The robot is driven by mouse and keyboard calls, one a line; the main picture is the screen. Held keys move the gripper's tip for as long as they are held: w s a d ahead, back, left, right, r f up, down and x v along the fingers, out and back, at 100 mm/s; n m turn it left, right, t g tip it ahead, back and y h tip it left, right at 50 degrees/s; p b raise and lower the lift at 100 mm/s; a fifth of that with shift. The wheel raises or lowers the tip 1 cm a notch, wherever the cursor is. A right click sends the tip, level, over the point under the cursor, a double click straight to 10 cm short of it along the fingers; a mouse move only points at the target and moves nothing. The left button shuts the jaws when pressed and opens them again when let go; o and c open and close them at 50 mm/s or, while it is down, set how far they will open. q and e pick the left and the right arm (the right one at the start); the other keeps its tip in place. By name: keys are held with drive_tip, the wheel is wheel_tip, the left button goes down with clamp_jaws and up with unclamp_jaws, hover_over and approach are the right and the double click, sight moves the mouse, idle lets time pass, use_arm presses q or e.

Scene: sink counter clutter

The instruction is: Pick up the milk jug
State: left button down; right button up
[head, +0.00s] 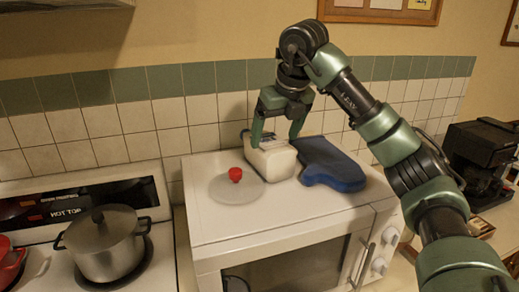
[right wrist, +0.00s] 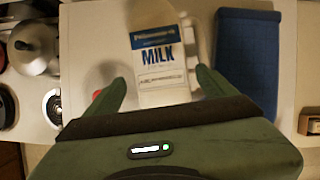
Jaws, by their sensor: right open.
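I cannot tell whether either finger touches the jug. My left gripper is not in view.
A blue oven mitt (head: 330,164) lies right beside the jug on the microwave (head: 215,227). A clear lid with a red knob (head: 235,174) lies to its left. A steel pot (head: 105,243) stands on the stove. A black coffee machine (head: 477,155) stands at the right.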

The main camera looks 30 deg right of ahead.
sight(272, 144)
drive_tip(key=shift+w+f, duration=0.1)
drive_tip(key=shift+w, duration=0.15)
drive_tip(key=shift+w+f, duration=0.1)
drive_tip(key=shift+f, duration=0.15)
drive_tip(key=shift+p+x, duration=0.55)
drive_tip(key=shift+x, duration=0.2)
drive_tip(key=shift+w+f+p, duration=0.1)
drive_tip(key=shift+f+p, duration=0.25)
drive_tip(key=shift+f, duration=0.05)
drive_tip(key=p+x, duration=0.1)
drive_tip(key=x, duration=0.2)
drive_tip(key=shift+w+d+f+p, duration=0.1)
drive_tip(key=shift+w+f+p, duration=0.15)
drive_tip(key=shift+w+p, duration=0.15)
drive_tip(key=shift+w+f, duration=0.1)
drive_tip(key=shift+f, duration=0.25)
drive_tip(key=shift+c, duration=0.9)
drive_tip(key=c, duration=1.5)
drive_tip(key=shift+r, duration=0.25)
drive_tip(key=shift+c, duration=0.8)
drive_tip(key=shift+w, duration=0.1)
